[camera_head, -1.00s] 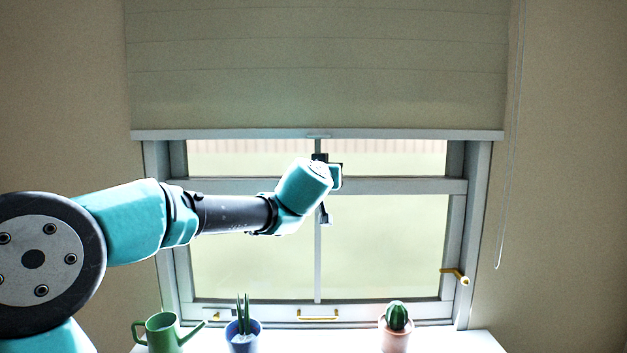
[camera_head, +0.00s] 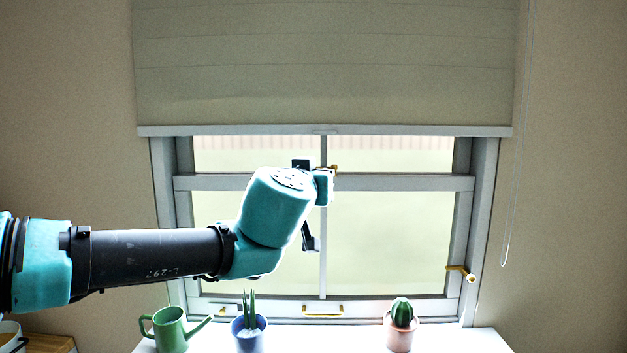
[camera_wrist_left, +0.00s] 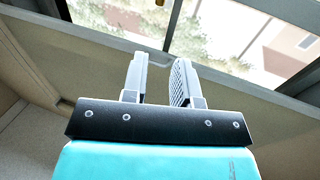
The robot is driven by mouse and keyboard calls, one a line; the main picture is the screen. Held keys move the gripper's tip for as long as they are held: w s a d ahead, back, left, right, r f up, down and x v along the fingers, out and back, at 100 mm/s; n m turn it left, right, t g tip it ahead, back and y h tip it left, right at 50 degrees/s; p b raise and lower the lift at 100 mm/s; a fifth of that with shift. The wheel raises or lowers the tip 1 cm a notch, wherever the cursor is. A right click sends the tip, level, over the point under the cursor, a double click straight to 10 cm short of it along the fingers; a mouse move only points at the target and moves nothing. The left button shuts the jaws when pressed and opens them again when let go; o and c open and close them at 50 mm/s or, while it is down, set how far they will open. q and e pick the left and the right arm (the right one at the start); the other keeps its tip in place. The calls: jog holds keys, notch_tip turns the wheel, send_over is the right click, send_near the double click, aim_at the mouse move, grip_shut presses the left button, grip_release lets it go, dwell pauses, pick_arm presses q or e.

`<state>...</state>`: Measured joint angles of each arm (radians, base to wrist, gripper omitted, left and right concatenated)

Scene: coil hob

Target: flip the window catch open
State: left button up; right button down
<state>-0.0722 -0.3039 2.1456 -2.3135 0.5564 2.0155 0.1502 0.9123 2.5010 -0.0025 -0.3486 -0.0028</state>
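A small brass window catch (camera_head: 332,168) shows at the middle of the window's horizontal rail, right beside the end of my left arm in the head view, partly hidden by it. My right gripper is not in view.
A brass handle (camera_head: 460,270) sits on the right frame and a brass pull (camera_head: 323,311) on the lower rail. A green watering can (camera_head: 171,329), a blue plant pot (camera_head: 248,334) and a cactus pot (camera_head: 401,326) stand on the sill. A blind (camera_head: 325,65) covers the window's top.

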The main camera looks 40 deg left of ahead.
pick_arm(q)
jog(key=shift+s, duration=0.25)
jog(key=shift+o, duration=0.5)
